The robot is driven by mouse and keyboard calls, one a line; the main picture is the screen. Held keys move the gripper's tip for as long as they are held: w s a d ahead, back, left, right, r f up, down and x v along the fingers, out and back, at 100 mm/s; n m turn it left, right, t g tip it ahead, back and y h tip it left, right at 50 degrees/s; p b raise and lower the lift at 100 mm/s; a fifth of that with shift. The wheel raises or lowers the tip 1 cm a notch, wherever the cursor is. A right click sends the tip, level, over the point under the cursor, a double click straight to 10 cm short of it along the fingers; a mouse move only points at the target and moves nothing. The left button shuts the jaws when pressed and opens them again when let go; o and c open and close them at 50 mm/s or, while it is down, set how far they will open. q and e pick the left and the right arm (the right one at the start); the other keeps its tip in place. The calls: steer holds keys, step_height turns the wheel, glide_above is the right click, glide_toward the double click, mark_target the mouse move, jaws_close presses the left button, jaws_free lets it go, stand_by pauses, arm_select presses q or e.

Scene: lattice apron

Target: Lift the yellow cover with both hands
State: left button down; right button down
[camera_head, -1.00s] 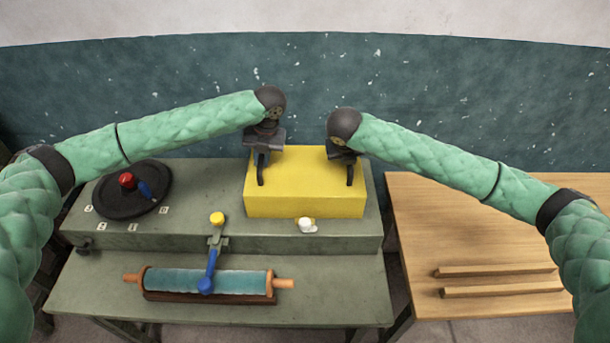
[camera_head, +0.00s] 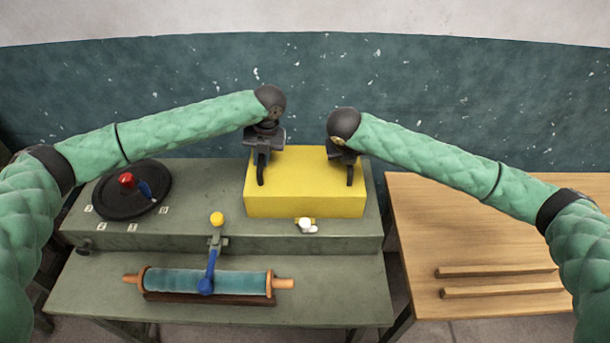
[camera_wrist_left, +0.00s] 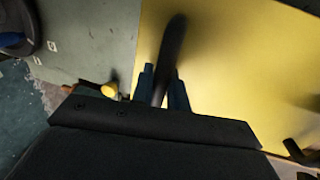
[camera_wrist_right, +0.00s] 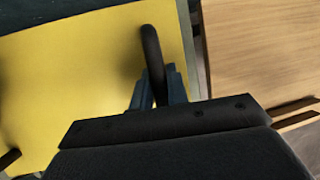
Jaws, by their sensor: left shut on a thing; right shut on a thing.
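The yellow cover (camera_head: 305,200) is a box shape on the raised back part of the green-grey bench. It has a dark handle on the left and another on the right of its top. My left gripper (camera_head: 262,168) is shut on the left handle (camera_wrist_left: 172,45). My right gripper (camera_head: 348,165) is shut on the right handle (camera_wrist_right: 152,50). The cover's top also fills much of the left wrist view (camera_wrist_left: 235,70) and the right wrist view (camera_wrist_right: 75,80). The cover appears level and at rest on the bench; what is under it is hidden.
A white latch-like part (camera_head: 307,225) is at the cover's front edge. A dark round plate (camera_head: 115,200) with a red knob, a yellow-knobbed lever (camera_head: 217,219) and a teal roller (camera_head: 240,282) are left and in front. A wooden table (camera_head: 500,235) with two strips stands right.

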arm_select(q)
steer(key=shift+r, duration=0.2)
arm_select(e)
steer(key=shift+r, duration=0.2)
